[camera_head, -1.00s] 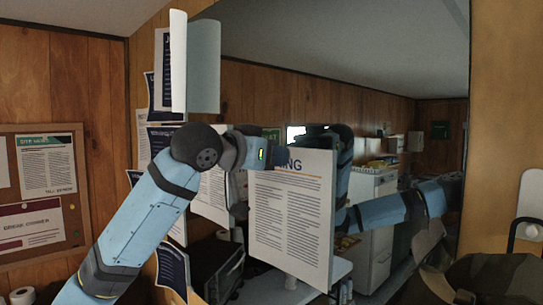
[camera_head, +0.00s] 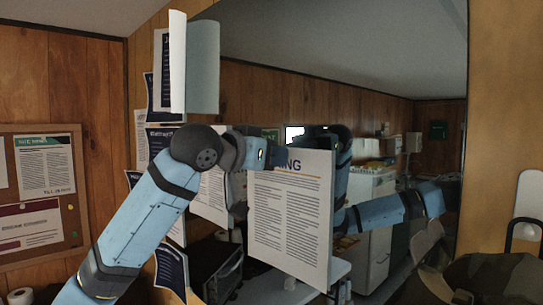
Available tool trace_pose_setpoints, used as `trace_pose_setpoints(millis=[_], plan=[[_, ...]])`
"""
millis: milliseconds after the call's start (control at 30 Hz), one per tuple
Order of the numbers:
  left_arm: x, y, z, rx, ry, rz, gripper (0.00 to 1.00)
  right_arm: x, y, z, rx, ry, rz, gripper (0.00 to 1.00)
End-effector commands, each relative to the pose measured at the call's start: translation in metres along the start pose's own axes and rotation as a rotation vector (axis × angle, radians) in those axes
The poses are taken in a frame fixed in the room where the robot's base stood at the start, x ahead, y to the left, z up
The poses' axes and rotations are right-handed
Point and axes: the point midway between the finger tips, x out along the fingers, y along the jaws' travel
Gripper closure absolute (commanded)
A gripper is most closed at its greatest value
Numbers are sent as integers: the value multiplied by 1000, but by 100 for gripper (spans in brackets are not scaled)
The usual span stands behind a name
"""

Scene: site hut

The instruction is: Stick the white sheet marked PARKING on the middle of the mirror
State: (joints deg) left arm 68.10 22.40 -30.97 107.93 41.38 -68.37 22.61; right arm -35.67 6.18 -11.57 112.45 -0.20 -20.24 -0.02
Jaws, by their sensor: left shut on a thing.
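The white sheet (camera_head: 291,222) hangs upright in the middle of the view, its printed side towards me. Only the end of its heading, "NG", shows; my left gripper (camera_head: 275,157) covers the rest. That gripper is shut on the sheet near its top left. The large mirror (camera_head: 330,45) stands behind the sheet and reflects my blue arm to the right of it. I cannot tell whether the sheet touches the glass. My right gripper is not in view.
A curled white sheet (camera_head: 195,62) and several notices (camera_head: 163,95) hang at the mirror's left. A notice board (camera_head: 40,190) is on the left wall.

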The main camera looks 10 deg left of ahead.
Motion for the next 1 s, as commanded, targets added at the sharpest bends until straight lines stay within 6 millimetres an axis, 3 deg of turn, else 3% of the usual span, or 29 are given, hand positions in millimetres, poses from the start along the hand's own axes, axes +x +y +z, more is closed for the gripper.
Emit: trace_pose_setpoints(millis=[767, 800, 900, 1000], plan=[[-1, 0, -1, 0, 1, -1, 100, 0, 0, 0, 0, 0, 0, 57], [-1, 0, -1, 0, 1, -1, 71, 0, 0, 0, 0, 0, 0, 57], [-1, 0, 0, 0, 1, 0, 48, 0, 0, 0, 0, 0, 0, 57], [-1, 0, 0, 0, 1, 0, 46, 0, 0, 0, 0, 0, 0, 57]])
